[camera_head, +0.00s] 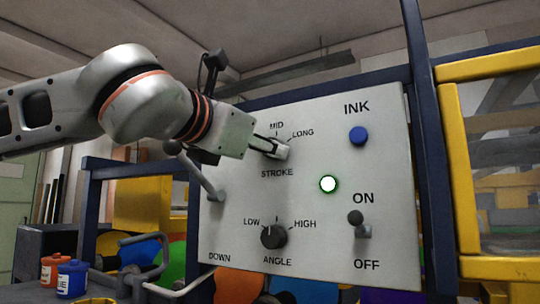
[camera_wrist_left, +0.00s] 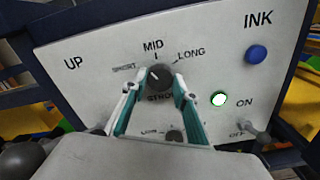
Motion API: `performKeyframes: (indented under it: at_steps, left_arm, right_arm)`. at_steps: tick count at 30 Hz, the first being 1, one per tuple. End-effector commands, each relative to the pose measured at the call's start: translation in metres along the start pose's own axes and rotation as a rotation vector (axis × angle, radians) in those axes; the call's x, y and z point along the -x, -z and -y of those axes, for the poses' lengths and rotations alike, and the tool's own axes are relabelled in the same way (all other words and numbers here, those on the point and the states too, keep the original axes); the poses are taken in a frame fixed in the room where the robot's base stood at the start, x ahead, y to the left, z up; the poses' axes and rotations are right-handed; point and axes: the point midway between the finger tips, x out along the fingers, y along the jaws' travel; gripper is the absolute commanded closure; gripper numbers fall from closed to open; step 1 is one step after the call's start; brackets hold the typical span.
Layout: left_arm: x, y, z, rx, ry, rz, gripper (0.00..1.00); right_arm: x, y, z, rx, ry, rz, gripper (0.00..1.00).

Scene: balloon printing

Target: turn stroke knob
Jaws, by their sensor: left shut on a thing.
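The dark, round stroke knob (camera_wrist_left: 160,77) is on the white panel (camera_head: 310,245), under the MID label and between SHORT and LONG. In the wrist view its light mark points up and to the left, between SHORT and MID. My left gripper (camera_head: 280,150) is at the knob. In the wrist view the fingers of my left gripper (camera_wrist_left: 157,84) stand on either side of the knob and are shut on it. In the head view the fingers hide most of the knob. My right gripper is not in view.
The panel also has a blue INK button (camera_head: 359,135), a lit green-rimmed lamp (camera_head: 328,184), an ON/OFF switch (camera_head: 359,223) and an angle knob (camera_head: 274,236). A grey lever (camera_head: 208,180) stands at the panel's left edge. Orange and blue ink bottles (camera_head: 72,278) stand at lower left.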

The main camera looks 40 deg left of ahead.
Motion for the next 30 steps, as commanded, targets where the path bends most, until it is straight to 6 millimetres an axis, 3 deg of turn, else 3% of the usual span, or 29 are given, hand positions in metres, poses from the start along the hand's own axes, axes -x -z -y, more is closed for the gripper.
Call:
performKeyframes:
  at_steps: [7, 15, 30]
  left_arm:
    - [-0.002, 0.002, 0.001, -0.226, 0.0, -0.003, 0.93]
    - [-0.001, 0.001, 0.0, -0.42, -0.001, -0.002, 0.93]
    - [0.0, 0.0, -0.001, -0.562, 0.0, -0.001, 0.93]
  right_arm:
    - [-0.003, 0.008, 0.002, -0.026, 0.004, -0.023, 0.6]
    - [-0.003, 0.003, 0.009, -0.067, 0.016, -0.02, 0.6]
    - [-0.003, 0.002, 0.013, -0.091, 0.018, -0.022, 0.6]
